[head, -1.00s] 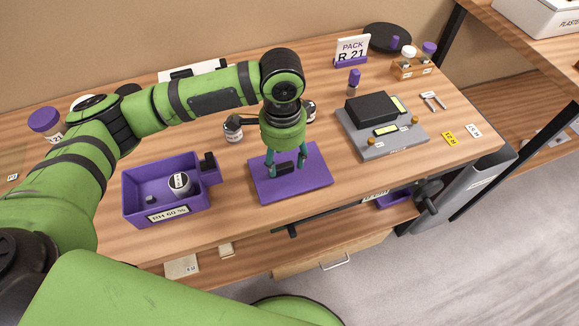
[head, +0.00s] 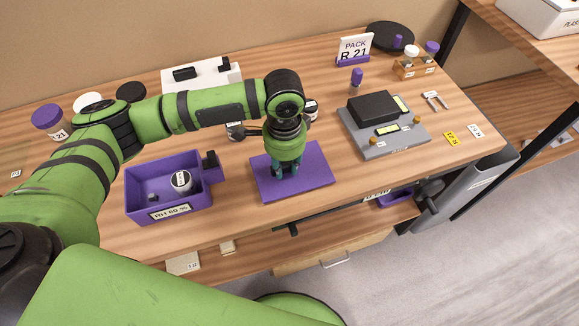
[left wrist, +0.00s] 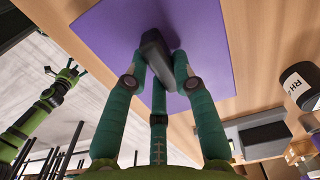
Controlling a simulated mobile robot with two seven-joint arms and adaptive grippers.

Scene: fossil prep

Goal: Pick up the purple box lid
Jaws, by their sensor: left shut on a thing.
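The purple box lid (head: 312,178) is a flat plate lying on the table to the right of the purple box (head: 168,205). It fills the upper part of the left wrist view (left wrist: 207,35). My left gripper (head: 287,170) points down over the lid's middle. In the left wrist view its teal fingers are shut on the lid's dark handle (left wrist: 153,50), one on each side. A green arm in the left wrist view ends in my right gripper (left wrist: 66,72), too small to tell open or shut.
The box holds a small jar (head: 181,181) and has a dark block at its right side. A grey device (head: 386,140) stands to the right of the lid. Jars stand just behind my left gripper. The table's front edge is close to the lid.

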